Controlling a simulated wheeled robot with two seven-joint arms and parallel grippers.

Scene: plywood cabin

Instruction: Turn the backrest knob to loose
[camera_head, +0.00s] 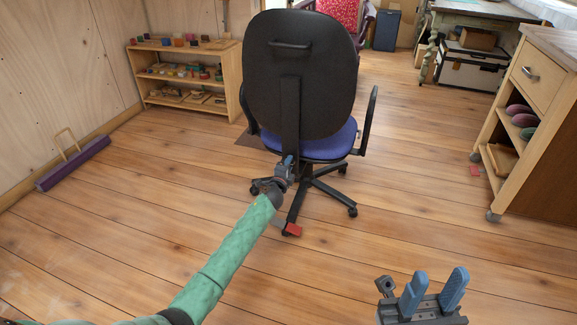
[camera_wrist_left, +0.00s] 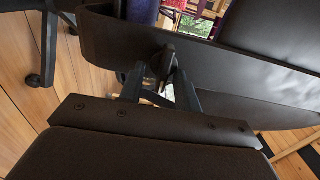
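The office chair (camera_head: 298,75) stands with its black backrest towards me and its blue seat beyond. My left gripper (camera_head: 286,164) is at the lower part of the backrest's upright bar. In the left wrist view its two dark fingers (camera_wrist_left: 160,78) are spread. The small dark backrest knob (camera_wrist_left: 164,60) shows between their tips, with gaps visible beside it. I cannot tell whether either finger touches it. The knob is hidden behind my gripper in the head view. My right gripper (camera_head: 434,284) is open and empty, low at the right, away from the chair.
A low wooden shelf (camera_head: 187,75) with small coloured items stands at the back left. A purple bar-shaped object (camera_head: 73,163) lies by the left wall. A wooden cart (camera_head: 538,125) stands at the right. A red piece (camera_head: 292,230) lies by the chair base. The front floor is clear.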

